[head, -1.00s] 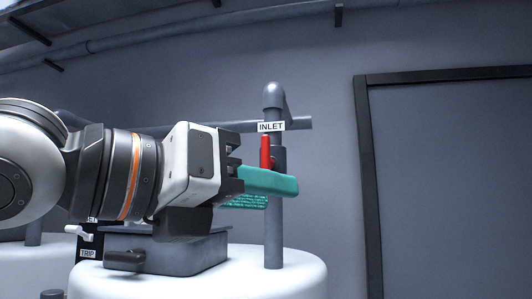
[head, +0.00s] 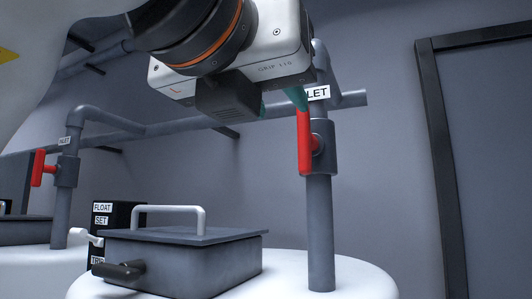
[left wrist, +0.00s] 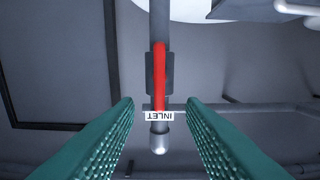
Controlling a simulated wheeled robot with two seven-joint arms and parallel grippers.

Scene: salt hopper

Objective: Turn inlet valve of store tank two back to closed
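The near inlet valve has a red lever handle (head: 304,143) on a grey valve body (head: 322,147). The handle stands upright, in line with the vertical pipe (head: 320,235). An INLET label (head: 317,93) sits above it, partly covered by my gripper. My left gripper (head: 283,103) is just above and to the left of the handle, teal fingers parted. In the left wrist view, the open fingers (left wrist: 160,103) flank the pipe line, with the red handle (left wrist: 159,75) lying centred beyond them; nothing is held. My right gripper is not in view. No tank number is readable.
A lidded grey box (head: 185,262) with a pale bar handle (head: 170,209) sits on the white tank top (head: 350,280). Behind it is a black FLOAT SET panel (head: 118,216). Another red inlet handle (head: 38,168) is further left. A dark door frame (head: 440,150) stands right.

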